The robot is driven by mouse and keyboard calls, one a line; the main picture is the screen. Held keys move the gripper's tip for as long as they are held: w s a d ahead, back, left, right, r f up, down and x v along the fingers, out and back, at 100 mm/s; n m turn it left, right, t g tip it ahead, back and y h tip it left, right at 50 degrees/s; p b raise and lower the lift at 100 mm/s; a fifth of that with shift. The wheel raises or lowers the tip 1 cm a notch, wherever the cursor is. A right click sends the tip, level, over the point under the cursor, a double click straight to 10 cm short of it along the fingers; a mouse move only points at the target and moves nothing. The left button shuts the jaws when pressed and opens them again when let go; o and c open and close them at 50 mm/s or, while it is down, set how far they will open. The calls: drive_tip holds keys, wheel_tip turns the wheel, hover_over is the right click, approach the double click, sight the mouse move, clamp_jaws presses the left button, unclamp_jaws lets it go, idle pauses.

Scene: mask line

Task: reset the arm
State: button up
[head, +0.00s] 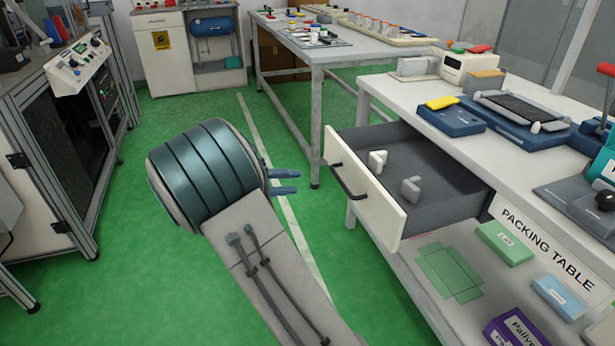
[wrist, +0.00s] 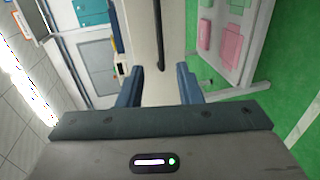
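My arm (head: 265,255) reaches up from the bottom of the head view and bends at a teal-banded joint (head: 205,170). My gripper (head: 298,181) points right, toward the open drawer (head: 365,190) of the packing table, with clear space between. In the wrist view my gripper (wrist: 159,75) shows two blue fingers spread apart with nothing held between them. Beyond them is the pale drawer front (wrist: 142,25) with its dark bar handle (wrist: 158,40). The handle also shows in the head view (head: 346,180), apart from the fingers.
The drawer juts out from the packing table (head: 400,95) and holds two pale pieces (head: 377,160). Boxes (head: 504,243) lie on the shelf below. A machine frame (head: 60,150) stands left, another table (head: 340,50) behind. Green floor (head: 130,270) is open around my arm.

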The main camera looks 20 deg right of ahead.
drive_tip(key=shift+v, duration=0.75)
drive_tip(key=s+a+r+t+y+p, duration=0.1)
drive_tip(key=s+r+y+p, duration=0.6)
drive_tip(key=s+r+p, duration=0.5)
drive_tip(key=s+a+r+t+y+p, duration=0.2)
drive_tip(key=s+r+y+p, duration=0.6)
drive_tip(key=s+r+p, duration=0.4)
wheel_tip(320, 180, up, 3)
drive_tip(key=p, duration=0.3)
drive_tip(key=shift+s+r+t+y+p, duration=0.2)
drive_tip(key=shift+s+t+y+p, duration=0.1)
drive_tip(key=shift+s+p, duration=0.05)
drive_tip(key=shift+a, duration=0.1)
